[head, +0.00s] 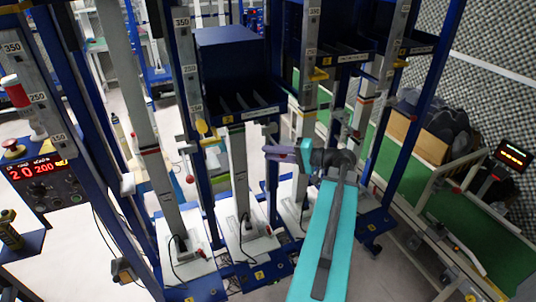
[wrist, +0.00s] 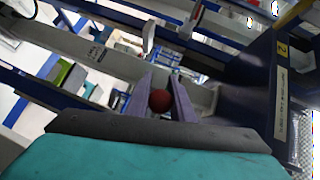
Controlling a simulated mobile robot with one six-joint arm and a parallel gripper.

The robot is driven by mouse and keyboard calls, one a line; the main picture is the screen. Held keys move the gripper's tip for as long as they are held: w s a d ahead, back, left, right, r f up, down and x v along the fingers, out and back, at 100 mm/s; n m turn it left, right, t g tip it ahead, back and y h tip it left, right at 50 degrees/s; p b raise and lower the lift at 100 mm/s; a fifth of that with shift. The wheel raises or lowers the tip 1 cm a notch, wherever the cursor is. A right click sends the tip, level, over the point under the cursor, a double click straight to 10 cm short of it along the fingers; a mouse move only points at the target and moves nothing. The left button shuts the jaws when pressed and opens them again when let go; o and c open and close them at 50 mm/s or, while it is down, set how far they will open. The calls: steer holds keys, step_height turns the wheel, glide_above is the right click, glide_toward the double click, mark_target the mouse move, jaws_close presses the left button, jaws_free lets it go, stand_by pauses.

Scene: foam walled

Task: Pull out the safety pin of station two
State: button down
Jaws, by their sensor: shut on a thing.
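My gripper (head: 268,152) has purple fingers at the end of my teal arm. In the head view it is at mid-height, just right of the grey column (head: 237,165) of station two, which stands below the blue bin with the yellow "2" tag (head: 228,119). In the wrist view the fingers of my gripper (wrist: 165,98) are closed around a round red knob, the head of the safety pin (wrist: 160,100). The pin's shaft is hidden, so I cannot tell how it sits in the column. The "2" tag also shows in the wrist view (wrist: 282,47).
Neighbouring stations with blue posts stand close on both sides. A red knob (head: 190,178) and a yellow lever (head: 202,127) are at the left. A control panel (head: 43,180) is far left. A green conveyor (head: 400,190) runs at the right.

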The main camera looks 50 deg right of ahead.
steer(key=shift+s+a+f, duration=0.1)
steer(key=shift+s, duration=0.05)
steer(key=c, duration=1.7)
jaws_free()
steer(key=shift+s, duration=0.1)
steer(key=shift+o, duration=0.8)
steer(key=shift+s, duration=0.1)
steer(key=b+v, duration=0.3)
steer(key=v, duration=1)
steer(key=shift+s+r+b, duration=0.25)
steer(key=shift+b, duration=0.15)
